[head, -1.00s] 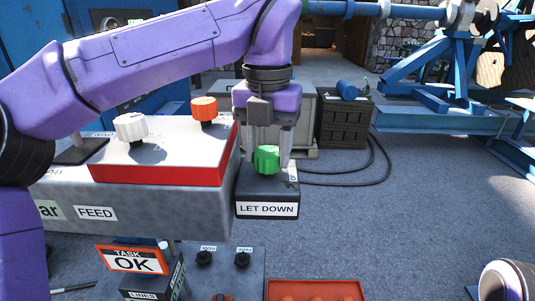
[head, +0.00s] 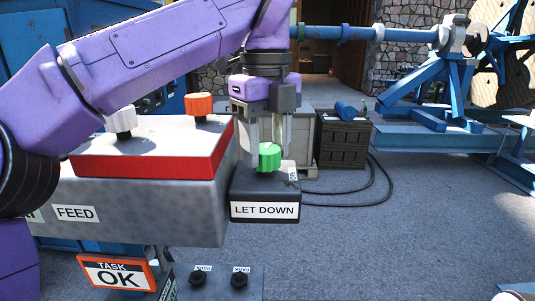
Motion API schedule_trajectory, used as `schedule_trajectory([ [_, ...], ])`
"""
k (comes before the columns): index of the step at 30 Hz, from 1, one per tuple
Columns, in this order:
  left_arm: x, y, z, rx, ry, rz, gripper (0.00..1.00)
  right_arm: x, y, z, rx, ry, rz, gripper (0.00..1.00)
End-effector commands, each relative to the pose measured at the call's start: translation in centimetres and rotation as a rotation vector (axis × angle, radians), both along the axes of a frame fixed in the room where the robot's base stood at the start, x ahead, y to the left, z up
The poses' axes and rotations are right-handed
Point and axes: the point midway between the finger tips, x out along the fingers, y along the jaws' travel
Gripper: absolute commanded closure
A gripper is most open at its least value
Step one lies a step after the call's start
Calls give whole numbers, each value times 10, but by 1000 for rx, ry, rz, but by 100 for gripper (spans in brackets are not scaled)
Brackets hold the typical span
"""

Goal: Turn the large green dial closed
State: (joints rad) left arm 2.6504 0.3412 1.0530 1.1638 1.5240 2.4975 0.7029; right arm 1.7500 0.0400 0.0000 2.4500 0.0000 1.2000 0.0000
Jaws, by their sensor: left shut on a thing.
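The green dial (head: 268,157) stands on top of the dark box labelled LET DOWN (head: 264,194). My left gripper (head: 268,150) points straight down over it, with its fingers around the dial and shut on it. The near finger covers part of the dial's left side. A small white label on the box top, right of the dial, is partly readable. My right gripper is not in the head view.
A red-sided panel (head: 150,160) with a white knob (head: 121,121) and an orange knob (head: 199,106) is to the left. A TASK OK sign (head: 117,272) and black knobs (head: 240,279) sit lower. Crates (head: 342,140) stand behind. Open floor lies to the right.

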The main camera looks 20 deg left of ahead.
Motion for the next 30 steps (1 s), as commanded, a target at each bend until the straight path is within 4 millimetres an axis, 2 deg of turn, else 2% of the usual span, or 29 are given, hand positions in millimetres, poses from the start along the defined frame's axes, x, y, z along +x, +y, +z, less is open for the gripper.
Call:
schedule_trajectory([
  [3,1,1,-3,2,-2,84,80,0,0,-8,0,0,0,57],
  [12,1,0,-2,3,-1,228,80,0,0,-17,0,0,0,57],
  [30,1,1,-1,2,0,279,80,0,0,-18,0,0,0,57],
])
